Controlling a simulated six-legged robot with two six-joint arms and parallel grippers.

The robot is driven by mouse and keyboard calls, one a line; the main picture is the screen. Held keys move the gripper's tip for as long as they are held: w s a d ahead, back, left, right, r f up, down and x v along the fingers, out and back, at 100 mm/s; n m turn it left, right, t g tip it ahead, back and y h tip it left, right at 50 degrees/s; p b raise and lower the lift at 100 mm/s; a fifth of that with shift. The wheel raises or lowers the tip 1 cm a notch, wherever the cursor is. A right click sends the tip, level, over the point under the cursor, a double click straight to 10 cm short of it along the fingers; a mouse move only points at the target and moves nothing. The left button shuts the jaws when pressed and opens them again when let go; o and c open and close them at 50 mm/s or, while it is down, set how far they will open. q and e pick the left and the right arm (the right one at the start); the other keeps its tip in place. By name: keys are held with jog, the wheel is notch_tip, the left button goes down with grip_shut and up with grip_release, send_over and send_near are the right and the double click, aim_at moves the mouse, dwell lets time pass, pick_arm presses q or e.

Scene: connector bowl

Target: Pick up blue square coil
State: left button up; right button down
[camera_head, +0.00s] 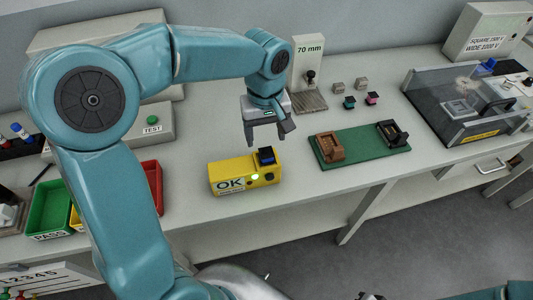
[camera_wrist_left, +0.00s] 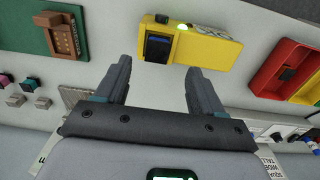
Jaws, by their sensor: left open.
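A dark blue square block, which looks like the blue square coil (camera_head: 266,155), sits on the right part of the yellow tester (camera_head: 222,176) marked OK, whose green lamp is lit. In the left wrist view the blue coil (camera_wrist_left: 158,47) shows as a dark blue square on the yellow tester (camera_wrist_left: 212,52), beyond and between my fingertips. My left gripper (camera_head: 267,134) is open and empty, above and just behind the tester, pointing down. It also shows in the left wrist view (camera_wrist_left: 159,66), with its fingers apart. My right gripper is not in view.
A green board (camera_head: 358,152) with brown and black sockets lies right of the tester. Small coils, including a teal one (camera_head: 349,102) and a pink one (camera_head: 372,98), stand behind it. Green (camera_head: 50,208) and red trays are at left. A clear-covered fixture (camera_head: 425,95) stands at right.

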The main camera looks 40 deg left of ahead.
aim_at(267, 154)
pick_arm(q)
jog(key=shift+d+f, duration=0.1)
jog(key=shift+f, duration=0.55)
jog(key=shift+w+f, duration=0.25)
jog(key=shift+f, duration=0.45)
jog(key=f, duration=0.2)
jog(key=f+p, duration=0.1)
jog(key=shift+s+f, duration=0.35)
jog(key=shift+w+f, duration=0.3)
jog(key=shift+f, duration=0.25)
jog(key=shift+s, duration=0.1)
jog(key=shift+s+r, duration=0.1)
jog(key=c, duration=1.2)
